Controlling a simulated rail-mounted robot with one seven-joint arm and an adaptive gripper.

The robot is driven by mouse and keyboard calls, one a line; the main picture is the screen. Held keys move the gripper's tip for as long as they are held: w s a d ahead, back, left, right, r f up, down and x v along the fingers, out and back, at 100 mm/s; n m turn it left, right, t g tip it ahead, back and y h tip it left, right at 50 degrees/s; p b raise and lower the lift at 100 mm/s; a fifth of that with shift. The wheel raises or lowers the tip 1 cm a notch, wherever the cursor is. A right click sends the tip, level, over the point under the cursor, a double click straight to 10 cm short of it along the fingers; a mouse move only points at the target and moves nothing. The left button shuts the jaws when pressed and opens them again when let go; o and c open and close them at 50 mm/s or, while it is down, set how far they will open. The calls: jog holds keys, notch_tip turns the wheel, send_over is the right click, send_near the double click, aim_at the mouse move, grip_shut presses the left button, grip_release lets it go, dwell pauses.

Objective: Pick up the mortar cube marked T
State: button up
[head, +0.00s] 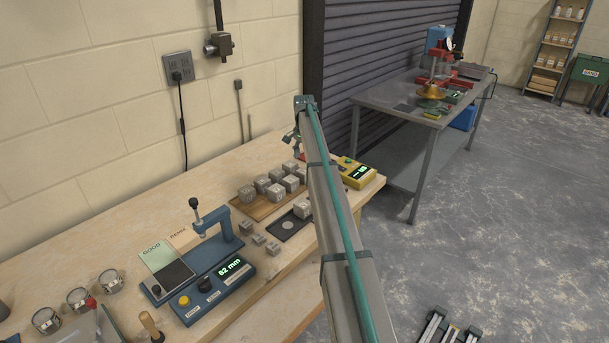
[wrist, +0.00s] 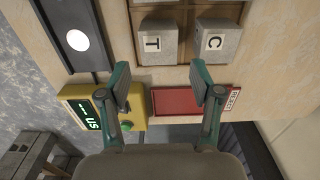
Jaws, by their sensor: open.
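The grey mortar cube marked T (wrist: 157,43) sits on the wooden board (wrist: 174,76) at the top of the wrist view. A cube marked C (wrist: 216,40) sits beside it to the right. My gripper (wrist: 162,92) is open and empty, its two fingers pointing toward the cubes. The T cube appears just past the fingertips, apart from them, roughly in line with the gap. In the head view several grey cubes (head: 262,186) stand on the board, but I cannot read their letters there. My arm hides part of that area.
A yellow device with a green display (head: 356,172) and a red tray (wrist: 180,102) lie near the gripper. A dark plate with a white disc (wrist: 77,40) is left of the cubes. A blue tester (head: 215,262) stands farther left on the bench.

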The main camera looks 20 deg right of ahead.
aim_at(304, 170)
jog(key=shift+s+f+p, duration=0.1)
jog(key=shift+f+p, duration=1.25)
jog(key=shift+f, duration=2.25)
jog(key=c, duration=1)
jog(key=shift+c, duration=0.7)
jog(key=shift+r, duration=0.2)
